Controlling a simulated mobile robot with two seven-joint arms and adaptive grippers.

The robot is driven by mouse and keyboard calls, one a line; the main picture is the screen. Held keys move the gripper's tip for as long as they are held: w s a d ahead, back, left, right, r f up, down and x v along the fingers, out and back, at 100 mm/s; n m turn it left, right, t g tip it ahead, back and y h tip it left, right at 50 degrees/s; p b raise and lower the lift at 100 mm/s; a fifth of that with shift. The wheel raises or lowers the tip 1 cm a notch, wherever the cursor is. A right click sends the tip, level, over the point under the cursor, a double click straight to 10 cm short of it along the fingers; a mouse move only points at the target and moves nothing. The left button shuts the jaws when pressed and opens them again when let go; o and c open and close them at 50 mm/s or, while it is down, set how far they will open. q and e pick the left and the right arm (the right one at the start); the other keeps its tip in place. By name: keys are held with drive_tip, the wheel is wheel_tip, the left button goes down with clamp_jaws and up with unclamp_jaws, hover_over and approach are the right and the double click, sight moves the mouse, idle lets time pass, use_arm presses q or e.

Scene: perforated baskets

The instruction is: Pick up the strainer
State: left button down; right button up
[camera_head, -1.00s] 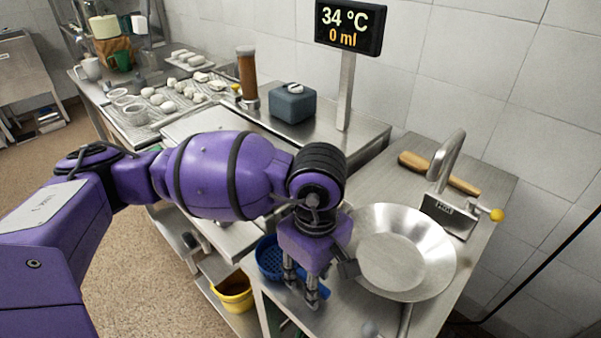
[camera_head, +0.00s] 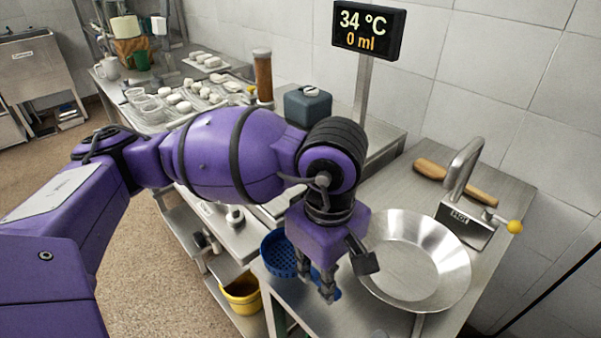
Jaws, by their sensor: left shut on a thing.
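The strainer (camera_head: 278,252) is a blue perforated bowl at the left edge of the steel counter, partly hidden behind my left gripper. My left gripper (camera_head: 328,292) points down with its fingers closed on the strainer's blue handle side, a bit of which shows beside the fingertips. The fingers hide most of the grip. Whether the bowl is clear of the counter is hard to tell. My right gripper is not in view.
A wide steel basin (camera_head: 455,277) sits just right of the gripper, under a tap (camera_head: 462,165). A wooden-handled tool (camera_head: 440,178) lies behind it. A yellow bucket (camera_head: 243,297) is below the counter edge. A display (camera_head: 368,28) stands on a post behind.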

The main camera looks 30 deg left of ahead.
use_arm(q)
drive_tip(key=s+d+r+p, duration=0.2)
drive_tip(key=s+r+p, duration=0.75)
drive_tip(key=s, duration=0.25)
drive_tip(key=w+a+m, duration=0.6)
drive_tip(key=w+m, duration=0.5)
drive_tip(key=m, duration=0.3)
drive_tip(key=shift+w, duration=0.25)
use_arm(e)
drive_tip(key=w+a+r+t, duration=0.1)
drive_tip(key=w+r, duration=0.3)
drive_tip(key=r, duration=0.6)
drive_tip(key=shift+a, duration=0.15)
use_arm(q)
drive_tip(key=shift+a, duration=0.1)
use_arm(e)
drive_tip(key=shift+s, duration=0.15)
